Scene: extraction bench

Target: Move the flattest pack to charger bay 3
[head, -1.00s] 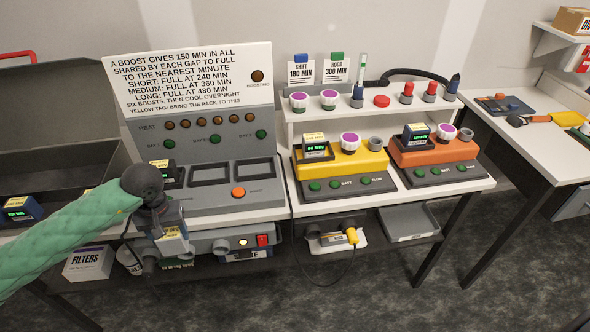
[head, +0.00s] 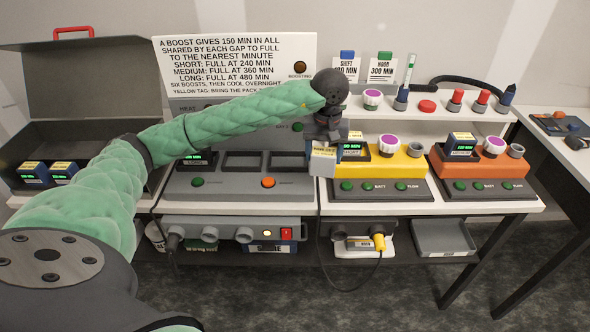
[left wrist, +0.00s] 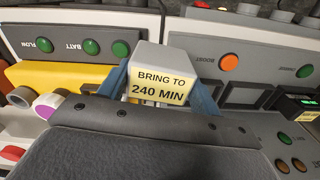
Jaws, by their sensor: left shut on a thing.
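My left gripper (head: 324,146) is shut on a pale grey pack (head: 322,165). The pack's yellow tag reads "BRING TO 240 MIN" in the left wrist view (left wrist: 158,88), with blue fingers on both sides. The held pack is in the air at the charger's right end, beside the yellow unit. The grey charger (head: 225,188) has a row of three bays. A pack with a green display (head: 197,158) sits in the left bay. The middle bay (head: 245,162) and right bay (head: 293,162) look empty. My right gripper is out of view.
A yellow unit (head: 405,163) and an orange unit (head: 487,168) stand to the right, each with a pack in it. Two packs (head: 48,174) sit in an open case (head: 95,140) at left. A rule board (head: 235,62) stands behind the charger.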

